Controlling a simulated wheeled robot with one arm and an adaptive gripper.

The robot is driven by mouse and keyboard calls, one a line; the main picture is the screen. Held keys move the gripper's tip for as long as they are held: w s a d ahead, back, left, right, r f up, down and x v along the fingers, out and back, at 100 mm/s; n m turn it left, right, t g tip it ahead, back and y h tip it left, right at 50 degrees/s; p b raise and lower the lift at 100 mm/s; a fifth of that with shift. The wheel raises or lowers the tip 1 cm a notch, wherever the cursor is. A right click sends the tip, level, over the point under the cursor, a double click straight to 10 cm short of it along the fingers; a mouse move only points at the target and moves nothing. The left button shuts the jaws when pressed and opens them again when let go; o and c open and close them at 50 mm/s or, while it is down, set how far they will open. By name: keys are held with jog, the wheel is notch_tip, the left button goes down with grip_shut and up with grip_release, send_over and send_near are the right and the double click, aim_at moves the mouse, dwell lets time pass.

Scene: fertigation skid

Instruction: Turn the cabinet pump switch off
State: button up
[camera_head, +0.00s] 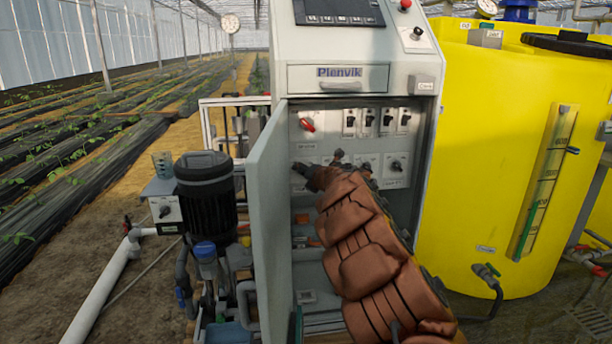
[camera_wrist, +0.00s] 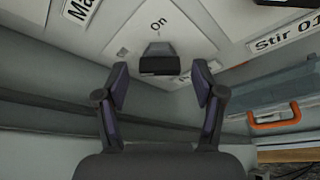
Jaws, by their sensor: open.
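In the wrist view a black rotary switch knob (camera_wrist: 159,60) sits on a pale square plate (camera_wrist: 182,31) with the word "On" printed beside it. My gripper (camera_wrist: 161,84) is open, with one finger on each side and the knob between and just ahead of the fingertips. I see no clear contact. In the head view my arm reaches into the open grey cabinet (camera_head: 364,80), and my gripper (camera_head: 305,171) is at the left of the lower switch row. It hides the knob there, and the full switch name is not readable.
The cabinet door (camera_head: 267,225) stands open just left of my arm. A red-handled switch (camera_head: 307,124) and several breakers (camera_head: 368,121) are above; another rotary switch (camera_head: 396,167) is to the right. A yellow tank (camera_head: 490,150) stands right, a black pump motor (camera_head: 206,195) left.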

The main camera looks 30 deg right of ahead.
jog(key=shift+s, duration=0.15)
jog(key=v, duration=1.1)
jog(key=shift+s, duration=0.35)
jog(key=shift+r, duration=0.15)
dwell(0.4)
